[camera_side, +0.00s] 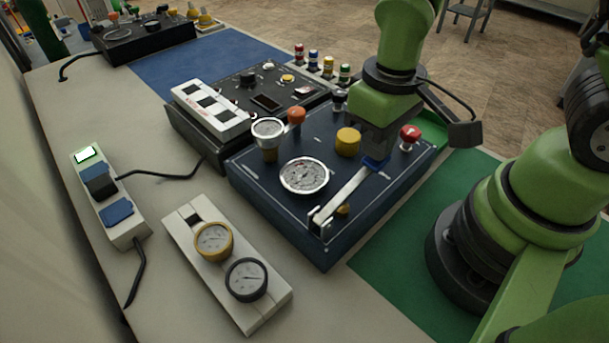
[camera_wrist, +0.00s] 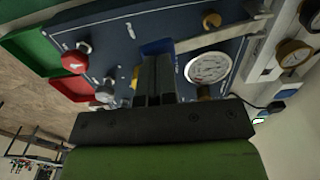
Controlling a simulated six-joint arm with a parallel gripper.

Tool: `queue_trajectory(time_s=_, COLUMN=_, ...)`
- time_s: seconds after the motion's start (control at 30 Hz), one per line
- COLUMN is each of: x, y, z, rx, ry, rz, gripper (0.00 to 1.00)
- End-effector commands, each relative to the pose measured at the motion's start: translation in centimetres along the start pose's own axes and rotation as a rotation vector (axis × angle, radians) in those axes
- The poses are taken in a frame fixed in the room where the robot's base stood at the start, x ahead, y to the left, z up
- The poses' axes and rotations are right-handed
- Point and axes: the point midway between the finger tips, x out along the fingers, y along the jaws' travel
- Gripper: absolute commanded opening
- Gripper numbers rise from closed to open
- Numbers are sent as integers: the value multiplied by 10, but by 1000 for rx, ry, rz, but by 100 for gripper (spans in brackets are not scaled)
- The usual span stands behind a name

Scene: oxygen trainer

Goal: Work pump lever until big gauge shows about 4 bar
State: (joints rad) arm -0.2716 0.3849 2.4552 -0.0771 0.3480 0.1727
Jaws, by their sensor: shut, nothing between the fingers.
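The pump lever (camera_side: 345,196) is a flat silver bar on the dark blue panel (camera_side: 255,195), with a blue end (camera_side: 376,163). The big gauge (camera_side: 304,175) is a white dial left of the lever; its needle is too small to read. In the wrist view the big gauge (camera_wrist: 208,66) shows right of the fingers, and the silver bar (camera_wrist: 220,36) runs right from the blue end (camera_wrist: 157,46). My gripper (camera_side: 373,155) is shut and empty, its fingertips (camera_wrist: 155,62) right at the blue end. I cannot tell whether they touch it.
A smaller gauge (camera_side: 268,128), orange knob (camera_side: 296,116), yellow knob (camera_side: 348,141) and red knob (camera_side: 410,134) rise from the panel. A white block with two gauges (camera_side: 262,309) lies in front. A power strip (camera_side: 122,232) and cables lie left. The green mat (camera_side: 395,270) has bare room.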

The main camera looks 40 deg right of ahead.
Motion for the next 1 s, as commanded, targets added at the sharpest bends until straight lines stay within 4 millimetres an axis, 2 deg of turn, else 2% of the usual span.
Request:
queue_trajectory(time_s=0.53, x=27, y=0, z=1, rx=0, ry=-4, rz=1, gripper=0)
queue_trajectory(time_s=0.77, x=24, y=0, z=0, rx=0, ry=0, rz=0, gripper=0)
queue_trajectory(time_s=1.0, x=6, y=0, z=-1, rx=-1, ry=4, rz=-2, gripper=0)
